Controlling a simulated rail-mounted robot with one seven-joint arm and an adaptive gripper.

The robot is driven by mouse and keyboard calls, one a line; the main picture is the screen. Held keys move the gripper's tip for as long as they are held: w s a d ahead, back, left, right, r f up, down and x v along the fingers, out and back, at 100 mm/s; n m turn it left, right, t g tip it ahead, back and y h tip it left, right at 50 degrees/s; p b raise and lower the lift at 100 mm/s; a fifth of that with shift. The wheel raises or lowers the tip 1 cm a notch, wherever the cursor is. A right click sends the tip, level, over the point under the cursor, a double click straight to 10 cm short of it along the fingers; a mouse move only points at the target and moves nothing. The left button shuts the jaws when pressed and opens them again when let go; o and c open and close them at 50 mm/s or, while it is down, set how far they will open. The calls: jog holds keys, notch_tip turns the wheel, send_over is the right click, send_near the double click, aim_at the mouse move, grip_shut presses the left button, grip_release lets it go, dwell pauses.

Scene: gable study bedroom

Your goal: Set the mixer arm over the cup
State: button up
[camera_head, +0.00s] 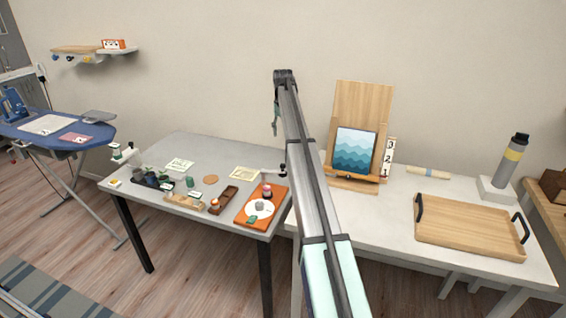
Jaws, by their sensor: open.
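My arm rises through the middle of the picture, and its far end is near the back wall. A small teal and dark part hangs at the left of that end; I cannot make out any gripper fingers. A small white stand with a dark-tipped arm (122,153) is at the left end of the grey table, possibly the mixer. A small green cup-like piece (190,181) stands mid-table. I cannot tell which piece is the task's cup.
The grey table (215,155) also bears a dark tray (151,182), wooden holders, cards and an orange board (278,208) with a white plate. On the white table to the right are an easel with a wave picture (354,149) and a wooden tray (470,232). A blue ironing board (35,137) is at left.

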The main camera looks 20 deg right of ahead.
aim_at(283, 165)
notch_tip(283, 165, down, 16)
jog(key=p, duration=0.3)
jog(key=shift+p, duration=0.4)
grip_shut()
